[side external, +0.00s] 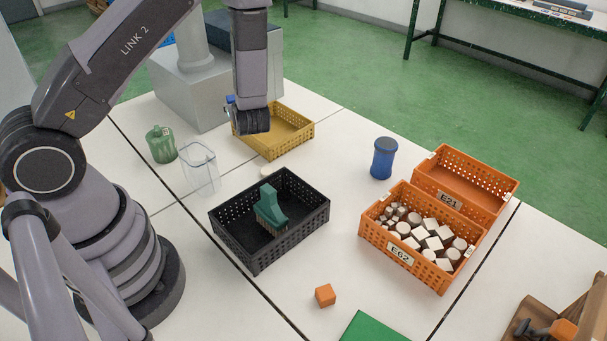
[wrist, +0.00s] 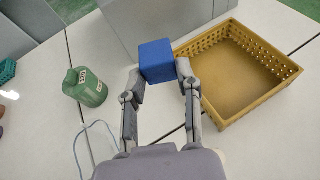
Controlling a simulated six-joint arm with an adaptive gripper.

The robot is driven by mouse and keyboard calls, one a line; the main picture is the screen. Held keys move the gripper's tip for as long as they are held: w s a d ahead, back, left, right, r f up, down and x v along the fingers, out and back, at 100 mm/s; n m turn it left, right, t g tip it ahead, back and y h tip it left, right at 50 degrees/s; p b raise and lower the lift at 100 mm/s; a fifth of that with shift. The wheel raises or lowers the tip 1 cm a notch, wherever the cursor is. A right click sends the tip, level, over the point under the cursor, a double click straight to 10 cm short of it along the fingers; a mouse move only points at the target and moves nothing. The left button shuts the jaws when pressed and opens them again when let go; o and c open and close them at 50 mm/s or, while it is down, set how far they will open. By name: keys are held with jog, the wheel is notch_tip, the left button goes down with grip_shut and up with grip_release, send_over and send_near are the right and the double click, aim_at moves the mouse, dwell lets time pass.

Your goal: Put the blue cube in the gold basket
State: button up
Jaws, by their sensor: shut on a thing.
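The blue cube (wrist: 157,61) is held between the two fingertips of my gripper (wrist: 159,75) in the wrist view. In the side external view only a small bit of the blue cube (side external: 230,99) shows, left of my gripper (side external: 236,105). The gold basket (side external: 291,134) stands on the white table behind and right of my gripper; its inside looks empty. In the wrist view the gold basket (wrist: 285,88) is right of the cube, and the cube appears beside its left rim.
A green canister (side external: 161,145) and a clear container (side external: 200,170) stand left of the basket. A black crate (side external: 255,262) holds a green brush (side external: 269,207). Orange crates (side external: 465,168), a blue jar (side external: 383,158) and an orange cube (side external: 325,295) are further right.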

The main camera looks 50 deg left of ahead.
jog(key=shift+w+a+f, duration=0.45)
jog(key=shift+w+f, duration=0.7)
jog(key=shift+f, duration=0.55)
jog(key=shift+w+a+f, duration=0.45)
jog(key=shift+w+f, duration=0.75)
jog(key=shift+f, duration=0.5)
jog(key=shift+w+a+f, duration=0.45)
jog(key=shift+w+f, duration=0.7)
jog(key=shift+f, duration=0.55)
jog(key=shift+f, duration=0.55)
jog(key=o, duration=0.9)
jog(key=shift+r, duration=0.1)
